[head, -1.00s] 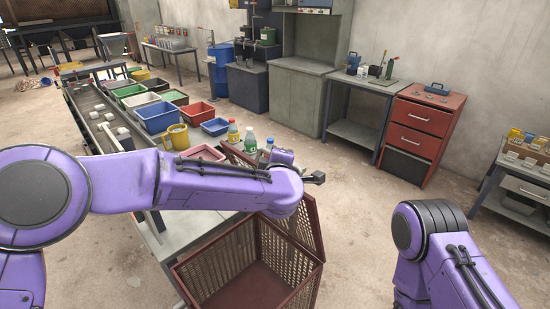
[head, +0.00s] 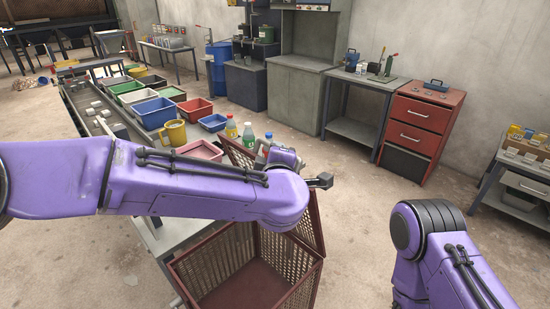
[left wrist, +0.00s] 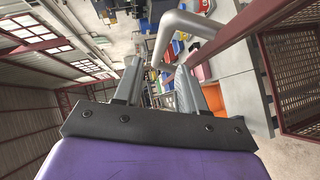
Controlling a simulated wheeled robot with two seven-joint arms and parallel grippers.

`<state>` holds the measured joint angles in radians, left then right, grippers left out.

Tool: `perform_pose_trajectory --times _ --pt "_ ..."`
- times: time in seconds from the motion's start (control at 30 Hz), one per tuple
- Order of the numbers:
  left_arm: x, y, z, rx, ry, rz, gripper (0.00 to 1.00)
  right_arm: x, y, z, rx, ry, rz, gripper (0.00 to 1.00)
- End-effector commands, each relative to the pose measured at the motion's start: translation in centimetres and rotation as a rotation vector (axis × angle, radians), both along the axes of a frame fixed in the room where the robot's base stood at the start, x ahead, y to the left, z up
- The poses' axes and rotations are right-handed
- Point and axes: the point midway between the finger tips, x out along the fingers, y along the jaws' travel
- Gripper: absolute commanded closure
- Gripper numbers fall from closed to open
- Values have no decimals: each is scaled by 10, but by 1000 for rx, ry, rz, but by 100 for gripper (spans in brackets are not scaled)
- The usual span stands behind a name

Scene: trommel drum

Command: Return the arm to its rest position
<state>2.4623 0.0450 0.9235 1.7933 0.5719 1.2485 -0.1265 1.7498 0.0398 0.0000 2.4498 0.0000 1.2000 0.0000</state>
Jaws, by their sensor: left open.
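My left arm (head: 200,185) is purple and reaches across the head view from the left edge. Its wrist end is above the rust-red mesh crate (head: 190,268) and hides part of it. My left gripper (left wrist: 157,85) shows in the left wrist view with its two grey fingers apart and nothing between them. A thick grey pipe (left wrist: 163,32) and a dark red bar (left wrist: 235,30) show past the fingers. My right arm (head: 430,255) is at the lower right of the head view, and its gripper is out of view.
A red drawer cabinet (head: 416,122) and a grey workbench (head: 358,97) stand at the back. The floor (head: 360,205) right of the crate is clear.

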Motion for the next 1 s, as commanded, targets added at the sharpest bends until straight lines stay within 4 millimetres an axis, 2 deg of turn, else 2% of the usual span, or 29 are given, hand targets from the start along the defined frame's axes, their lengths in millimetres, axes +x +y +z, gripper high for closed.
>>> perform_pose_trajectory --times 0.03,0.2,0.6,0.67,0.77,0.8,0.83,0.93,1.0 --pt "-10 1 -2 1 -2 -2 60 0 0 -9 0 0 0 57" --pt "-31 1 6 0 1 0 60 0 0 -14 0 0 0 57" --pt "-37 -2 7 4 -20 -31 60 0 0 -14 0 0 0 57" --pt "-34 13 -19 77 -30 -52 60 0 0 -15 0 0 0 57" --pt "-32 46 -93 197 23 -73 60 0 0 -25 0 0 0 57" --pt "-34 62 -128 246 60 -83 60 0 0 -30 0 0 0 57" --pt "-37 74 -154 281 89 -89 60 0 0 -33 0 0 0 57" --pt "-56 113 -234 384 197 -118 60 0 0 -43 0 0 0 57" --pt "-76 141 -286 448 280 -139 60 0 0 -50 0 0 0 57"
